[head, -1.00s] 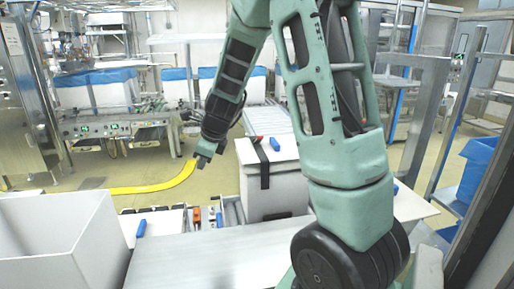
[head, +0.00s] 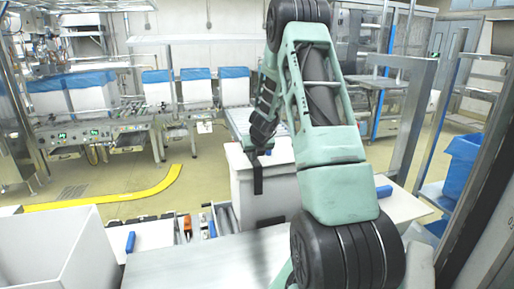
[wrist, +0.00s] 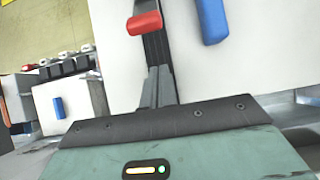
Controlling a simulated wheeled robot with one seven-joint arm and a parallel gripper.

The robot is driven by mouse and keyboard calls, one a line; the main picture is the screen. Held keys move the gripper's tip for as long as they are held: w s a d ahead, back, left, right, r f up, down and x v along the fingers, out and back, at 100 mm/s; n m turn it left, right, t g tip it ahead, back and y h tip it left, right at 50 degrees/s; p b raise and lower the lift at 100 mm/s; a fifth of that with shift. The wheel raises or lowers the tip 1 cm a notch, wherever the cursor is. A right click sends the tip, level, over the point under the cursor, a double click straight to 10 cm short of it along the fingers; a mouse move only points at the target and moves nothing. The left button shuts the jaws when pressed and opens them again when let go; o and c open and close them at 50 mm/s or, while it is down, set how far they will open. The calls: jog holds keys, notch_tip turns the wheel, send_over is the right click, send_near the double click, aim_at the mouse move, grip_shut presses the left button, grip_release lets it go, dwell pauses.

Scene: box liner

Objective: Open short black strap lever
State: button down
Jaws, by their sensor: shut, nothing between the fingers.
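A white lidded box (head: 280,192) stands in front of me, with a black strap (head: 258,182) running over its lid and down its front. In the wrist view, the black strap (wrist: 156,48) runs up the picture and a red lever end (wrist: 145,23) shows near its top. The red part is hidden behind my arm in the head view. My gripper (head: 254,158) is at the strap near the lid's front edge. Its fingers (wrist: 158,86) are shut and empty, pointing along the strap below the red part. I cannot tell whether they touch the strap.
A blue handle (wrist: 212,20) lies on the lid right of the strap. A open white bin (head: 50,250) is at the front left, beside a grey work surface (head: 205,262). A conveyor with several blue-lined boxes (head: 195,88) stands behind. A metal post and frame are at the right.

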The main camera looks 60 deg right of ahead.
jog(key=shift+w+d+r+p, duration=0.15)
jog(key=shift+w+r+p, duration=0.05)
jog(key=shift+r+p, duration=0.25)
jog(key=shift+w+d+r+p, duration=0.1)
jog(key=shift+w+r+p, duration=0.05)
jog(key=shift+r+p, duration=0.3)
jog(key=shift+w+d+r+p, duration=0.55)
jog(key=shift+r+p, duration=0.2)
jog(key=shift+p, duration=0.15)
jog(key=shift+b, duration=0.3)
